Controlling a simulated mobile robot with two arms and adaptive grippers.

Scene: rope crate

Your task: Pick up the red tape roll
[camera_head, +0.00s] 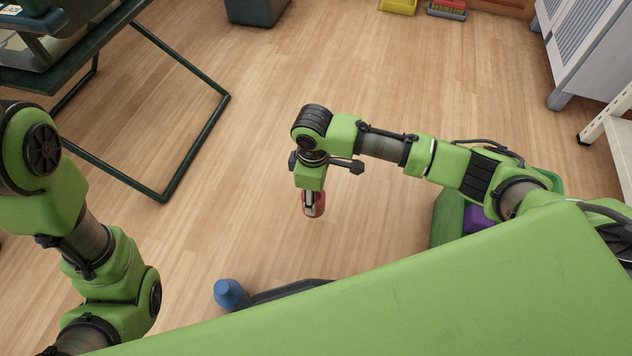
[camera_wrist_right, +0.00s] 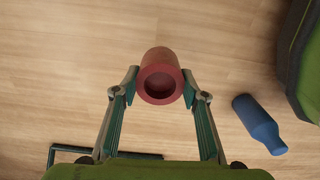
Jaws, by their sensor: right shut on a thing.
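The red tape roll (camera_wrist_right: 160,57) is a short, thick red ring with a dark hole, seen between the fingertips in the right wrist view. My right gripper (camera_wrist_right: 160,82) is shut on it, one finger pressing each side. In the head view the roll (camera_head: 320,206) shows at the end of my right gripper (camera_head: 311,201), partly covered by the finger, over the wooden floor. How high it is above the floor is hard to judge. My left arm shows at the left of the head view, but its gripper is out of view.
A blue bottle (camera_head: 229,293) is on the floor at the lower middle, beside a dark, partly hidden object. A green container (camera_head: 446,216) with a purple item (camera_head: 477,219) is below my right arm. A dark metal frame (camera_head: 190,150) stands at the left. The middle floor is clear.

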